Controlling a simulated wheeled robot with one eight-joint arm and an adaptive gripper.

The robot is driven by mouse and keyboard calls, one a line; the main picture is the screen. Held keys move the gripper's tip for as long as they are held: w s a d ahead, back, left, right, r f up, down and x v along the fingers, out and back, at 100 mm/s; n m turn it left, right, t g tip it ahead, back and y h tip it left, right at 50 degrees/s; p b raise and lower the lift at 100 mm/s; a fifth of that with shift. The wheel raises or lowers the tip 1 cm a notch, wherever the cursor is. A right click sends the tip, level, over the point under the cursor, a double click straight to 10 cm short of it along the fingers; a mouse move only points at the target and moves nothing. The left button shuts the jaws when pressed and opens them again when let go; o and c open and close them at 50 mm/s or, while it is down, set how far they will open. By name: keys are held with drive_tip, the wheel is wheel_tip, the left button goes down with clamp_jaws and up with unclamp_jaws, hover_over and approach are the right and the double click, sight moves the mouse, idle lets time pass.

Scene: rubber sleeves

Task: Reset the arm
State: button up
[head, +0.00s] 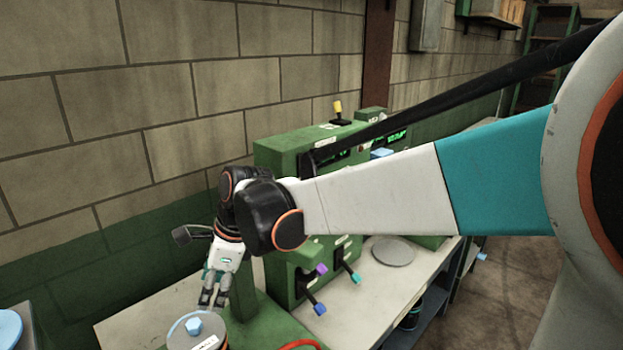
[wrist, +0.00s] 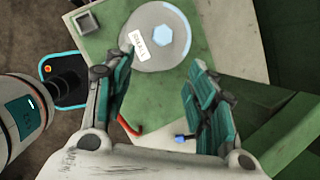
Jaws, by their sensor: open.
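My gripper (head: 214,292) is open and empty in the head view, its fingers pointing down at the left end of the bench. It also shows in the wrist view (wrist: 168,88), with two teal-and-black fingers spread apart. A round grey disc with a light blue knob (head: 194,327) and a white label lies just below the fingertips. The same disc (wrist: 140,22) shows at the top of the wrist view, beyond the fingers. The gripper appears apart from it. My arm stretches in from the right and hides part of the green machine.
A green machine (head: 285,160) with a yellow-topped lever, a lit display and coloured handles stands on the bench against a block wall. A round grey plate (head: 394,251) lies on the pale bench top (head: 375,290). A red curved handle (head: 300,345) is near the front. Shelves stand at the back right.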

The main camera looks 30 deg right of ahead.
drive_tip(key=s+d+f+n+t+h+b, duration=0.1)
drive_tip(key=s+d+f+n+b, duration=0.4)
drive_tip(key=n, duration=0.6)
drive_tip(key=s+d+f+n+t+h+b, duration=0.2)
drive_tip(key=s+d+f+n+b, duration=0.4)
drive_tip(key=s+f+n+b, duration=0.4)
drive_tip(key=shift+s+n+t+h, duration=0.3)
drive_tip(key=shift+s+n+t, duration=0.1)
drive_tip(key=shift+s+t, duration=0.5)
